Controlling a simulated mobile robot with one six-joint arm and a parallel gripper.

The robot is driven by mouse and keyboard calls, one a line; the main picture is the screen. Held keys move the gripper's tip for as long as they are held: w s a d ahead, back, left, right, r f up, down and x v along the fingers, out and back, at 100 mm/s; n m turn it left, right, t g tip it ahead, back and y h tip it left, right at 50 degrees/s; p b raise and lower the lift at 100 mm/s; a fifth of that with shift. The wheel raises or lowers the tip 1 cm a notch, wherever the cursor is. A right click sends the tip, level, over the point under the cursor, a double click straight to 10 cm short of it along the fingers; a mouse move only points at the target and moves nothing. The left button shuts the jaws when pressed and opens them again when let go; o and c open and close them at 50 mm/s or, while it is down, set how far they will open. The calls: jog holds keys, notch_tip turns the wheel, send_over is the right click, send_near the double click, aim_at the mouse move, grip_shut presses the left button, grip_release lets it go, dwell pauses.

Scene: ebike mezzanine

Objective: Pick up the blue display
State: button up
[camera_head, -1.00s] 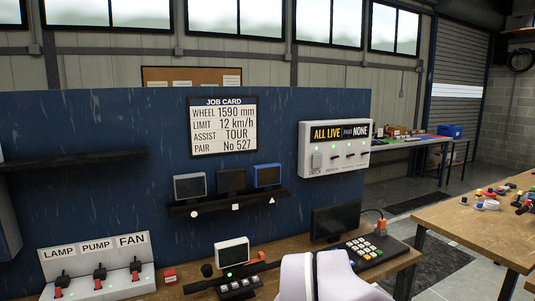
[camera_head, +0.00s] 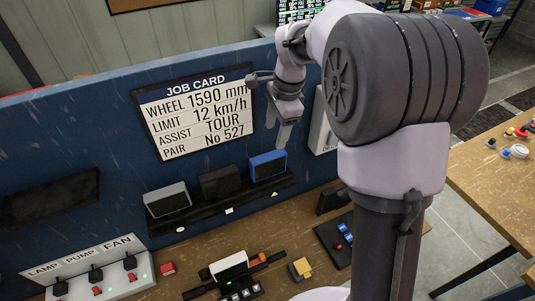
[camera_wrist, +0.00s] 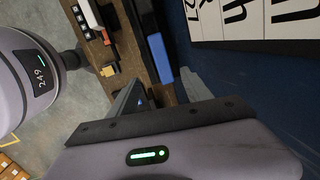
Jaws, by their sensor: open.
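The blue display (camera_head: 268,165) stands at the right end of a black wall shelf (camera_head: 205,214), below the job card. My gripper (camera_head: 284,134) is raised in front of the blue panel, above and slightly right of the display, apart from it. In the wrist view the blue display (camera_wrist: 160,58) lies ahead of the gripper (camera_wrist: 160,84), whose two fingers are spread with nothing between them.
A black display (camera_head: 220,182) and a grey display (camera_head: 167,200) share the shelf. The job card (camera_head: 195,110) hangs above. Below, the wooden bench (camera_head: 200,262) holds a switch box (camera_head: 100,275) and a white-framed display on a handlebar (camera_head: 229,266).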

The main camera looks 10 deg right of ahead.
send_over(269, 157)
jog(key=d, duration=0.1)
jog(key=f, duration=0.6)
jog(key=shift+w+f, duration=0.25)
jog(key=shift+w, duration=0.05)
jog(key=f, duration=0.3)
jog(key=a+f+p, duration=0.1)
jog(key=shift+s+f, duration=0.35)
jog(key=shift+f, duration=0.05)
jog(key=shift+w+f, duration=0.3)
jog(key=shift+w, duration=0.05)
jog(key=shift+s+r, duration=0.1)
jog(key=shift+s, duration=0.15)
jog(key=shift+w+f+b, duration=0.1)
jog(key=shift+f+b, duration=0.15)
jog(key=shift+b, duration=0.15)
jog(key=shift+d, duration=0.1)
grip_shut()
